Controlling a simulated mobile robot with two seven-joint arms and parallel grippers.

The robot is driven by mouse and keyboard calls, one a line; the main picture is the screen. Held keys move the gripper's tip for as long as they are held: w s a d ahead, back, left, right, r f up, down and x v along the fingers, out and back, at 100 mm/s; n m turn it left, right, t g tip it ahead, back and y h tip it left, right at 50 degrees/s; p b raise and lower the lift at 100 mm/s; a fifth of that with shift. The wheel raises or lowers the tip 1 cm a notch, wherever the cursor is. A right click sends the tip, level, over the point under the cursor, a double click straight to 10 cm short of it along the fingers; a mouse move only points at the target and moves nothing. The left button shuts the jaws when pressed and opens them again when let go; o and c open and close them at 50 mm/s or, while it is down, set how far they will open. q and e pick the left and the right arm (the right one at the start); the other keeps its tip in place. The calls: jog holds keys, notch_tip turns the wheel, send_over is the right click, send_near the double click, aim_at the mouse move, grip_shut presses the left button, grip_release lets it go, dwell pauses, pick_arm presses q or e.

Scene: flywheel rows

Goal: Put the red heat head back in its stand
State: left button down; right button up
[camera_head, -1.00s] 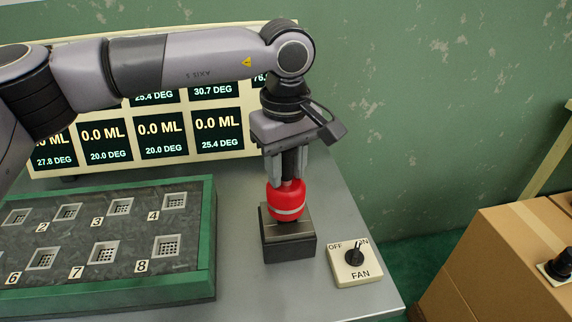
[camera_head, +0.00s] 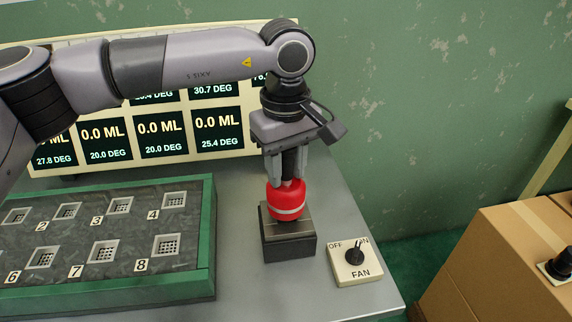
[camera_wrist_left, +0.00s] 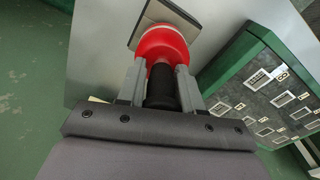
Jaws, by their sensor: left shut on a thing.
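The red heat head (camera_head: 287,201) has a pale band around it and a black neck. My left gripper (camera_head: 287,177) is shut on its neck from above. The head is upright, with its lower end at the top of the dark block-shaped stand (camera_head: 288,246). I cannot tell whether it is fully seated. In the left wrist view the red heat head (camera_wrist_left: 162,45) shows beyond the fingers (camera_wrist_left: 158,85), with part of the stand (camera_wrist_left: 150,14) behind it. My right gripper is not in view.
A fan switch box (camera_head: 353,264) sits right of the stand, near the table edge. A green-framed tray (camera_head: 207,240) with numbered grid wells lies to the left. A display panel (camera_head: 250,130) stands behind. A cardboard box (camera_head: 500,260) is at the far right.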

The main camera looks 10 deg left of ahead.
pick_arm(q)
jog(key=shift+f+b, duration=0.6)
jog(key=shift+f, duration=0.2)
jog(key=c, duration=0.7)
grip_release()
jog(key=shift+o, duration=0.2)
jog(key=shift+f, duration=0.2)
jog(key=shift+r, duration=0.15)
notch_tip(320, 180, up, 7)
jog(key=shift+s+f, duration=0.15)
jog(key=shift+f, duration=0.05)
jog(key=shift+r, duration=0.3)
